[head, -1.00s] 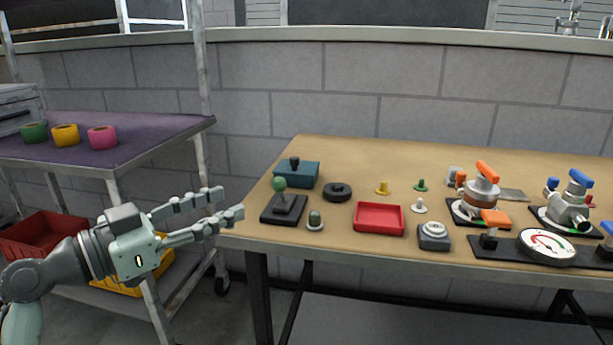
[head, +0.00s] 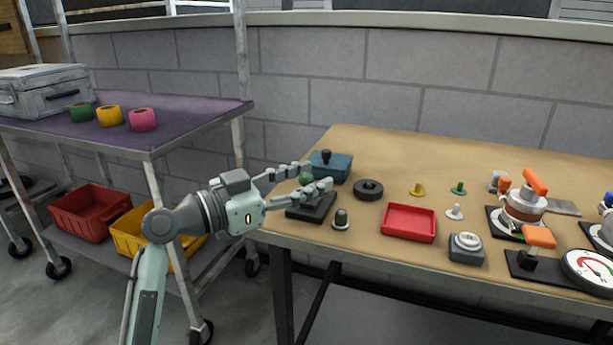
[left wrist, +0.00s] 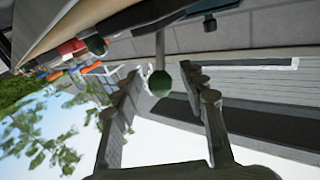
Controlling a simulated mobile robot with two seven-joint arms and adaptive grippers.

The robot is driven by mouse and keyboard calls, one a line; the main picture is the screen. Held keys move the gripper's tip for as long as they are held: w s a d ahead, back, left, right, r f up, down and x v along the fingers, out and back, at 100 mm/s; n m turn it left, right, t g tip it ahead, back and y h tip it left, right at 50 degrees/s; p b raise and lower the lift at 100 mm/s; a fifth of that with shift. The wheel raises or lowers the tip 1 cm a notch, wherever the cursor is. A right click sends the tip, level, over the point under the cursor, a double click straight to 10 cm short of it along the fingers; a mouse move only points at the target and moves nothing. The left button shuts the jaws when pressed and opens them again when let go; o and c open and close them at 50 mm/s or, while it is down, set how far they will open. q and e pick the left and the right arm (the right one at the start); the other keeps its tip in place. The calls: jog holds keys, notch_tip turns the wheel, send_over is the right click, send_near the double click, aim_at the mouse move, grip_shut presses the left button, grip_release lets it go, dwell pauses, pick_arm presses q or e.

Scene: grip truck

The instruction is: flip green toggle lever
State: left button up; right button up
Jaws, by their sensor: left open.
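The green toggle lever has a round green knob (head: 306,178) on a stem above a black square base (head: 313,208), at the left end of the workbench. In the head view its stem is mostly hidden behind my fingers. My left gripper (head: 319,175) is open, with its fingers on either side of the knob. In the left wrist view the green knob (left wrist: 160,84) sits between the two spread fingers of the left gripper (left wrist: 163,74). I see a gap on each side of it there. My right gripper is not in view.
Close by stand a teal box (head: 338,168) with a black knob, a dark green button (head: 341,219) and a black ring (head: 369,190). A red tray (head: 409,238) lies further right. A purple-topped cart (head: 190,112) with tape rolls stands left of the bench.

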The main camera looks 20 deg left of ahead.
pick_arm(q)
jog(key=shift+c, duration=0.6)
grip_shut()
